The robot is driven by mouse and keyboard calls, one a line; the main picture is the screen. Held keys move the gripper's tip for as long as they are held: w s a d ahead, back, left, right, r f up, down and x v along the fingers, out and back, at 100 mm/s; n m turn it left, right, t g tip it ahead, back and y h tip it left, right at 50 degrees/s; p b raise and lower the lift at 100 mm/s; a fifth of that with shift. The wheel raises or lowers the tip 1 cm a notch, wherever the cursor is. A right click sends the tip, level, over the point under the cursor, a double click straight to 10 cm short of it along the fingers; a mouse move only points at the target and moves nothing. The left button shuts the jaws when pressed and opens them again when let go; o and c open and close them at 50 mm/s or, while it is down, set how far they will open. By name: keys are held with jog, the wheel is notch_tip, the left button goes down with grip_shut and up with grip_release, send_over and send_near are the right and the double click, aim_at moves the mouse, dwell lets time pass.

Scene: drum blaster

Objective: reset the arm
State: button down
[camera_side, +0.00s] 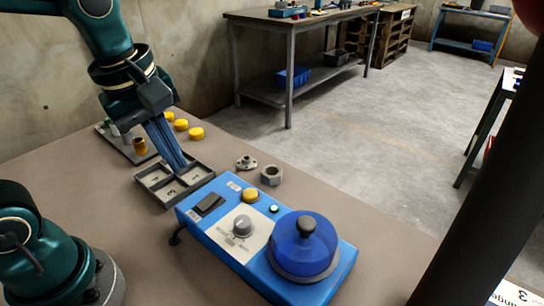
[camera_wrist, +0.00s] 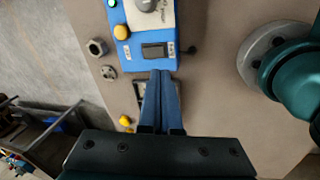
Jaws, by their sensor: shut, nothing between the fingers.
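My gripper (camera_side: 176,155) is in the side view, pointing down over the dark compartment tray (camera_side: 157,182), its blue fingers together with nothing between them. The fingers also show in the wrist view (camera_wrist: 160,78), closed side by side and hiding most of the tray. Whether the fingertips touch the tray I cannot tell. The blue blaster machine (camera_side: 223,258) stands right of the tray, with a closed-looking clear blue dome (camera_side: 303,245) with a black knob, a grey dial (camera_side: 242,225), a yellow button (camera_side: 250,195), a green light (camera_side: 274,208) and a black switch (camera_side: 209,204).
A hex nut (camera_side: 271,176) and a flanged metal part (camera_side: 246,162) lie behind the machine. Several yellow caps (camera_side: 196,133) and a grey plate (camera_side: 118,146) with small parts lie at the back left. A dark post (camera_side: 485,165) crosses the right foreground. The front table top is bare.

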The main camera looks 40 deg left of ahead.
jog(key=s+m+t, duration=0.1)
jog(key=m, duration=0.4)
jog(key=s+m+t, duration=0.1)
jog(key=s+m, duration=0.1)
jog(key=m, duration=0.3)
jog(key=s+m+t, duration=0.1)
jog(key=s+m, duration=0.1)
jog(key=m, duration=0.3)
jog(key=shift+d+f+m, duration=0.1)
jog(key=shift+f+m, duration=0.2)
